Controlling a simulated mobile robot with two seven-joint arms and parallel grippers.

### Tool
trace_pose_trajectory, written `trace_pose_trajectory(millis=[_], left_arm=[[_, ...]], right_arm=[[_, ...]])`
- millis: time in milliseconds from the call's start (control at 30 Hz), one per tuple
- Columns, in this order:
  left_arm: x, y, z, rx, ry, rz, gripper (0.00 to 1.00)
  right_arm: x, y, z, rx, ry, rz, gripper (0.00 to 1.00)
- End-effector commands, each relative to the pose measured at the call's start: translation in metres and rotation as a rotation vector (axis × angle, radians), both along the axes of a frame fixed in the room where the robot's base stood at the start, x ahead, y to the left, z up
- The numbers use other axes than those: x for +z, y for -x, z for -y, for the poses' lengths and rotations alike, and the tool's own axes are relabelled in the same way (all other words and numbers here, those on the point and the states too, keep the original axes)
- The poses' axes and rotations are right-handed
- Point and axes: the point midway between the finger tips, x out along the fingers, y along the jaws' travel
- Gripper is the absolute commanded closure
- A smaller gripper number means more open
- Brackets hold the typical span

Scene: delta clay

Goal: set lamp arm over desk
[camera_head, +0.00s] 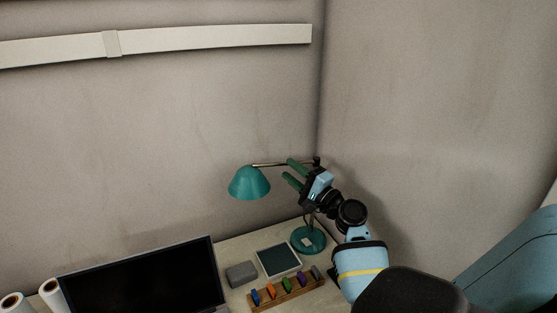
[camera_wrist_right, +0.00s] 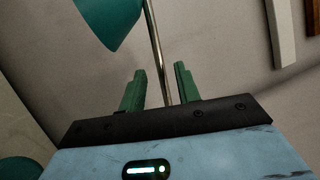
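The teal desk lamp has a bell-shaped shade (camera_head: 249,184) that hangs on the left end of a thin metal lamp arm (camera_head: 268,164). Its round teal base (camera_head: 308,241) stands at the back right of the desk (camera_head: 234,246). My right gripper (camera_head: 288,169) is at the lamp arm, right of the shade. In the right wrist view the green fingers (camera_wrist_right: 160,78) are spread apart. The metal lamp arm (camera_wrist_right: 155,45) passes between them in the picture, with a gap on both sides. The teal shade (camera_wrist_right: 108,20) is at the upper left there. My left gripper is out of view.
A dark monitor (camera_head: 145,278) and white rolls (camera_head: 52,294) stand on the left of the desk. A grey box (camera_head: 241,274), a dark flat pad (camera_head: 279,261) and a wooden rack (camera_head: 288,293) with several coloured pieces are near the lamp base. Walls meet behind the lamp.

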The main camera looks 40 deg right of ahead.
Motion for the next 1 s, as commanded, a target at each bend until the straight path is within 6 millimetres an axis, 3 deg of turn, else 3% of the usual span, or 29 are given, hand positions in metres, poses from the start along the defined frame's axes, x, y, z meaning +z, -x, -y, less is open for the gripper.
trace_pose_trajectory(millis=[200, 400, 767, 1000], left_arm=[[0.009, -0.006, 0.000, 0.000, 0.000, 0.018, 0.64], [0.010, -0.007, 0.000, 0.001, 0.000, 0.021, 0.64], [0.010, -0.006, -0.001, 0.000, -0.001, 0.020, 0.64], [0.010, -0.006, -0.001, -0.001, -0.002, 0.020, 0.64]], right_arm=[[0.013, -0.033, -0.002, 0.001, -0.001, 0.006, 0.67], [0.015, -0.052, -0.003, 0.000, 0.000, 0.002, 0.67], [0.015, -0.057, -0.003, -0.001, 0.002, 0.000, 0.67], [0.015, -0.057, -0.003, -0.001, 0.001, 0.000, 0.96]])
